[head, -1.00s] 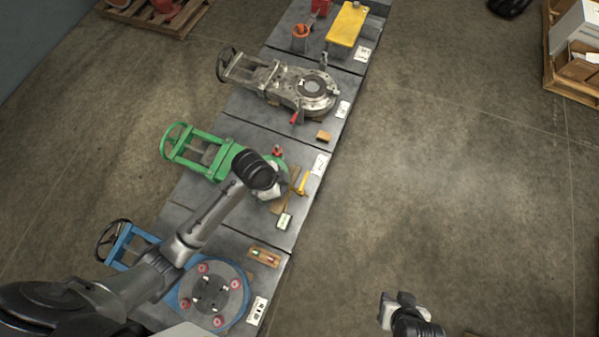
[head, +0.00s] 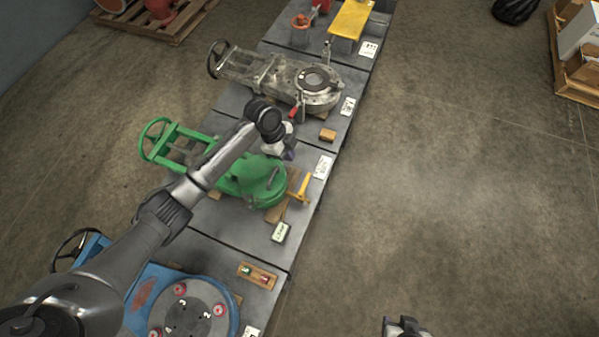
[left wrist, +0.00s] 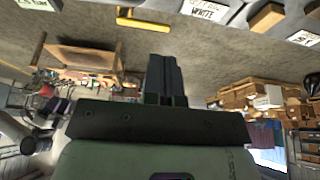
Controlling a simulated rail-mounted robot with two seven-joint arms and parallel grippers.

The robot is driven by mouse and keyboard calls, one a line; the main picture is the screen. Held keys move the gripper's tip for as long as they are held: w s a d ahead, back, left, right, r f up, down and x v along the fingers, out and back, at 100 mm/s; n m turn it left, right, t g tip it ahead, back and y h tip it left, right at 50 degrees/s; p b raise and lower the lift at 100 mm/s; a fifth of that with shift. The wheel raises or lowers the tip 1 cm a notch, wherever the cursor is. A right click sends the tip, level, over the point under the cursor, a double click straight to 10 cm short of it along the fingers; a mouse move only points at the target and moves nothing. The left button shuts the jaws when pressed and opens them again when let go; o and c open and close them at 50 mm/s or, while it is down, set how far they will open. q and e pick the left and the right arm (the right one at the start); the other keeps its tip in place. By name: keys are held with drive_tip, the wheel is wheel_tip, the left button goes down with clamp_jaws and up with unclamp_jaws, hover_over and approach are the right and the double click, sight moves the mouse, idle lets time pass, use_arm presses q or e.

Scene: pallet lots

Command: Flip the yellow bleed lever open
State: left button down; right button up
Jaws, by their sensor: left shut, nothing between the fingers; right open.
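The yellow bleed lever (head: 301,188) stands at the right side of the green valve (head: 262,180) on the grey bench. A yellow bar (left wrist: 143,23) near the top of the left wrist view looks like the same lever. My left gripper (head: 287,152) is above and beyond the green valve's round body, up and left of the lever in the head view, and apart from it. Its fingers (left wrist: 166,80) are shut and empty in the left wrist view. My right gripper (head: 398,325) is open, partly cut off at the bottom edge, over the floor right of the bench.
A bare metal valve (head: 310,85) with a red lever (head: 293,112) lies beyond the green one. A blue valve (head: 192,312) is nearer. A small tag (head: 281,232), a wooden block (head: 327,135) and a button box (head: 257,275) sit along the bench.

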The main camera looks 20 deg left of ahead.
sight(305, 185)
use_arm(q)
drive_tip(key=b+x, duration=0.2)
drive_tip(key=x, duration=0.8)
drive_tip(key=shift+b, duration=0.4)
drive_tip(key=shift+s, duration=0.1)
